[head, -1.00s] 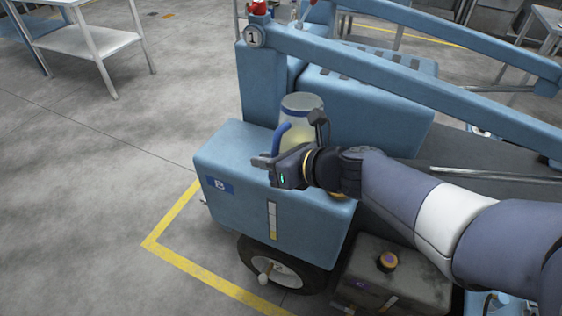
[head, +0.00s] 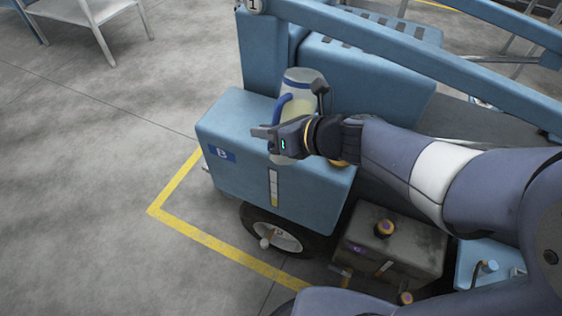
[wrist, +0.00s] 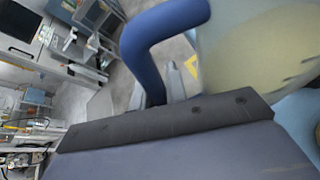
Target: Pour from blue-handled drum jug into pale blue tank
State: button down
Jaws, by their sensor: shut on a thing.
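The drum jug (head: 303,82) is a clear, rounded vessel with a grey top, a blue band and a blue handle (head: 279,111). Pale yellow liquid shows inside. My gripper (head: 268,136) is shut on the handle, and the jug appears roughly upright in front of or over the blue tank marked B (head: 222,120); the gap cannot be told. In the wrist view the blue handle (wrist: 150,50) rises from the jaws beside the jug's body (wrist: 260,50). A paler blue box (head: 475,262) shows partly at lower right; I cannot tell which is the named tank.
A dark grey tank (head: 385,250) with an orange-ringed cap stands low, left of the paler box. A slanted blue beam (head: 400,45) crosses behind the jug. A wheel (head: 275,232) sits under tank B.

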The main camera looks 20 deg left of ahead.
jog(key=shift+r, duration=0.15)
jog(key=r+p, duration=0.1)
jog(key=p, duration=0.2)
jog(key=shift+s+m+g, duration=0.15)
jog(key=shift+m+g, duration=0.15)
jog(key=shift+m, duration=0.1)
dwell(0.6)
